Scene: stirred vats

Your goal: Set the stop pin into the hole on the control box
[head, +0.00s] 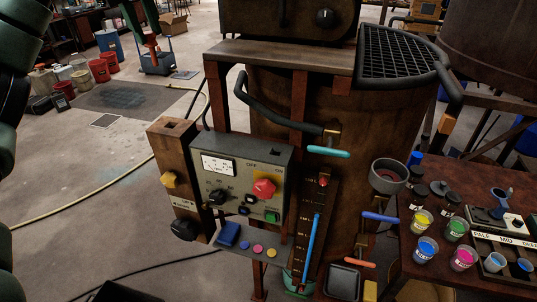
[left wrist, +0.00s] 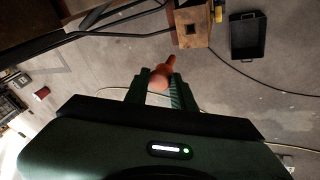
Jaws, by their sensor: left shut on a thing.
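My left gripper (head: 146,32) shows at the top left of the head view, its green fingers shut on the orange-red stop pin (head: 152,45). In the left wrist view the pin (left wrist: 160,76) sticks out past the fingertips (left wrist: 160,90), clear of any surface. The grey control box (head: 232,152) has a dial, a red knob and OFF and ON marks. A brown wooden block (head: 160,148) with a dark opening in its top stands at its left; it also shows in the left wrist view (left wrist: 188,22). Which opening takes the pin I cannot tell. My right gripper is out of view.
A vat (head: 262,100) stands behind the control box. At right is a table (head: 450,250) with several paint cups. Open floor lies left of the box.

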